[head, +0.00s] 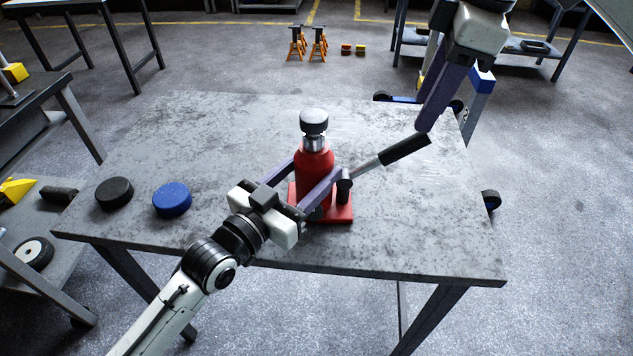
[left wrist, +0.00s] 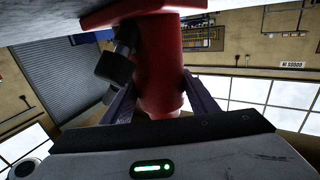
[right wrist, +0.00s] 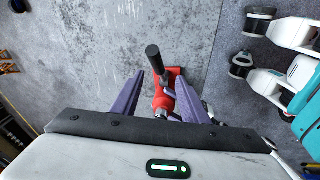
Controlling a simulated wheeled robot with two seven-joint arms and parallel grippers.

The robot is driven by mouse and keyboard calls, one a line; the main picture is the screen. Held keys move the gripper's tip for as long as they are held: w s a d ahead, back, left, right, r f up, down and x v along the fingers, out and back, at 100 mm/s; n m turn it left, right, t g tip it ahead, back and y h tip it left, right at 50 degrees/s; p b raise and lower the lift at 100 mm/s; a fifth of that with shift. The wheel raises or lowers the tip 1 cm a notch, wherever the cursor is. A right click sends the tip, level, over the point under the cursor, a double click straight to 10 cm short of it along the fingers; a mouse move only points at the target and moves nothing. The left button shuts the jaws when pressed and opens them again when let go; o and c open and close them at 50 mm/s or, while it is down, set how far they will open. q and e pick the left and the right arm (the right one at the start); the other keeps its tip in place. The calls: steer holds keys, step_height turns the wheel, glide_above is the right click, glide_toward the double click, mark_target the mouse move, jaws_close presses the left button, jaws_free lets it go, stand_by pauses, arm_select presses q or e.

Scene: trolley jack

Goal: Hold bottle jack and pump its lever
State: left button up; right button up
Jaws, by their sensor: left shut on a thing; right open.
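The red bottle jack (head: 314,162) stands upright on the grey table, with a silver ram and a dark round cap on top. My left gripper (head: 316,170) is shut on the jack's body, one finger on each side; the left wrist view shows the red body (left wrist: 160,65) between its fingers. The jack's lever (head: 404,150) slants up to the right from a black socket and ends in a black grip. My right gripper (head: 426,126) is open just above the grip's outer end. In the right wrist view the black grip (right wrist: 154,58) appears between the spread fingers, apart from both.
A black disc (head: 114,193) and a blue disc (head: 172,199) lie on the table (head: 230,125) left of the jack. The tabletop behind and right of the jack is clear. Orange jack stands (head: 307,43) stand on the floor beyond.

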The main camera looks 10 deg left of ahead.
mark_target(412, 138)
steer(key=w+f+n, duration=0.1)
steer(key=f, duration=0.2)
steer(key=f+n, duration=0.1)
steer(key=f, duration=0.3)
steer(key=w+f+n+h, duration=0.1)
steer(key=f+n, duration=0.1)
steer(key=f, duration=0.1)
steer(key=shift+w+a+f, duration=0.3)
steer(key=shift+w+f, duration=0.05)
steer(key=shift+f, duration=0.05)
jaws_close()
steer(key=shift+d+f+g+y, duration=0.1)
steer(key=shift+d+f+y, duration=0.3)
steer(key=shift+f+y, duration=0.35)
steer(key=shift+d+f+g+y, duration=0.1)
steer(key=shift+d+f+y, duration=0.25)
steer(key=shift+f+y, duration=0.4)
steer(key=shift+d+f+g+y, duration=0.1)
steer(key=shift+d+f+y, duration=0.3)
steer(key=shift+f+y, duration=0.35)
steer(key=shift+f, duration=0.1)
